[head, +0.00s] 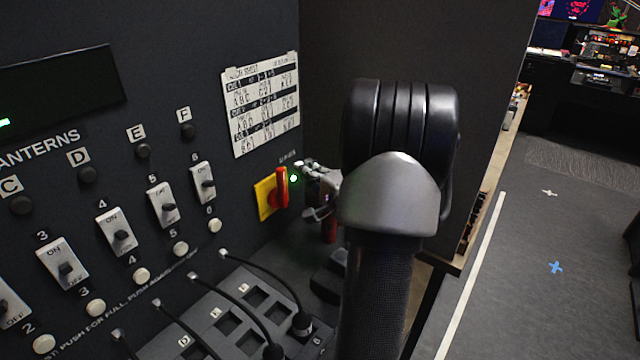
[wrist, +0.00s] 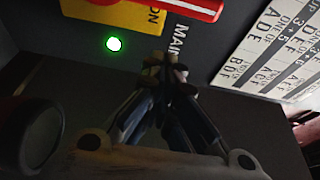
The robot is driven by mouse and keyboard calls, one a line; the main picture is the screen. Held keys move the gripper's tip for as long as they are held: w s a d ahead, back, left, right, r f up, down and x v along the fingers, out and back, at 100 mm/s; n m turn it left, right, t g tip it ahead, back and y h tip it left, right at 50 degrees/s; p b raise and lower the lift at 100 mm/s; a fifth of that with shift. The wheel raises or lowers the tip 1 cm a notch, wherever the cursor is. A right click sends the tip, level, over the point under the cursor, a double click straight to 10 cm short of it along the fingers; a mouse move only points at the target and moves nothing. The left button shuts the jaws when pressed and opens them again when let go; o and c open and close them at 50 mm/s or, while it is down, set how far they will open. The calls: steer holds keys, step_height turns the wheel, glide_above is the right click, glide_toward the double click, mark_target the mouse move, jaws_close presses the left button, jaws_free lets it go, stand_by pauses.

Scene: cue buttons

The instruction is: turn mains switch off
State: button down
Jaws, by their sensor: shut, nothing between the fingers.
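The mains switch is a red handle (head: 282,187) on a yellow plate (head: 266,198), low on the dark panel beside the cue sheet. In the head view the handle stands upright. A green light (head: 293,178) glows just right of it. The wrist view shows the red handle (wrist: 195,8), the yellow plate (wrist: 125,14) with part of "ON", the lit green lamp (wrist: 114,44) and part of the label "MAIN". My gripper (head: 308,170) is beside the switch on its right. In the wrist view my gripper (wrist: 165,68) is shut and empty, apart from the handle. My arm hides part of the area behind it.
A paper cue sheet (head: 262,105) is fixed above the switch. Several white rocker switches (head: 203,182) and round buttons line the panel to the left. A sloped box (head: 225,320) with black cables stands below. A dark side wall (head: 325,50) closes the right.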

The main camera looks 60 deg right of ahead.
mark_target(279, 188)
steer(key=a+b, duration=0.1)
steer(key=a, duration=0.3)
steer(key=shift+w, duration=0.15)
